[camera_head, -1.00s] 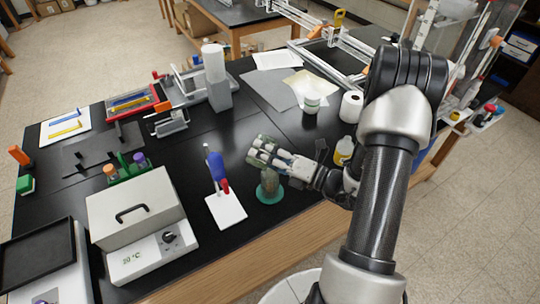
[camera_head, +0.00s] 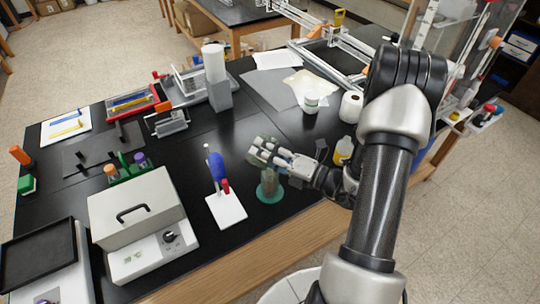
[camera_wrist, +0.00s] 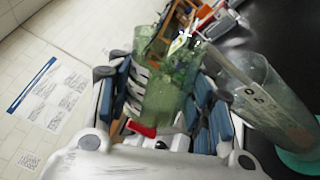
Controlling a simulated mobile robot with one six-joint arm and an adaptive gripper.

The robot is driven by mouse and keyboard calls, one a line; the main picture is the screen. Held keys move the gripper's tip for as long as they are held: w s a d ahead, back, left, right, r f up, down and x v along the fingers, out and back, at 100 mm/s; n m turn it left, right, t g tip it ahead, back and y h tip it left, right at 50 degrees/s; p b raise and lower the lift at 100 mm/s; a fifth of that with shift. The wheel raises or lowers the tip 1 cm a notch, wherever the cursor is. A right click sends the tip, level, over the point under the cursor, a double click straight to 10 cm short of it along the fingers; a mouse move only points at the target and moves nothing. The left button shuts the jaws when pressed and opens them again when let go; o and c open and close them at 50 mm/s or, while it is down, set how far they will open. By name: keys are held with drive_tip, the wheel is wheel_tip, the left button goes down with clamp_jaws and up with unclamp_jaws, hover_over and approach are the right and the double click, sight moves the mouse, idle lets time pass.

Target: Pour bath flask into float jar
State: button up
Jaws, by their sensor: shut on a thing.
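My gripper (camera_head: 268,153) is shut on a green see-through flask (camera_head: 259,146), taken to be the bath flask. In the wrist view the flask (camera_wrist: 168,88) sits between the blue finger pads (camera_wrist: 165,105). It looks tilted; its contents cannot be made out. A clear jar (camera_head: 269,185), taken to be the float jar, stands upright on a round teal mat (camera_head: 280,197) just below the flask in the head view. In the wrist view the jar (camera_wrist: 262,100) is right of the flask, with markings on its side. I cannot tell whether the flask touches its rim.
A blue and red tool (camera_head: 216,168) stands on a white plate (camera_head: 227,210) left of the jar. A yellow bottle (camera_head: 344,150) is close to my wrist. A grey heater box (camera_head: 135,205) stands at the left. Bare black tabletop lies behind the flask.

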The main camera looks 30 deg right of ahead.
drive_tip(key=shift+r+m+p, duration=0.25)
drive_tip(key=shift+m+p, duration=0.1)
drive_tip(key=shift+m, duration=0.15)
idle(0.5)
drive_tip(key=shift+f+m+p, duration=0.35)
drive_tip(key=shift+m+p, duration=0.45)
idle(0.9)
drive_tip(key=shift+w+d+r+m+p, duration=0.1)
drive_tip(key=shift+d+r+m+p, duration=0.1)
drive_tip(key=shift+m+p, duration=0.45)
drive_tip(key=shift+w+d+r+m+p, duration=0.1)
drive_tip(key=shift+r+m+p, duration=0.1)
drive_tip(key=shift+m+p, duration=0.45)
drive_tip(key=shift+f, duration=0.1)
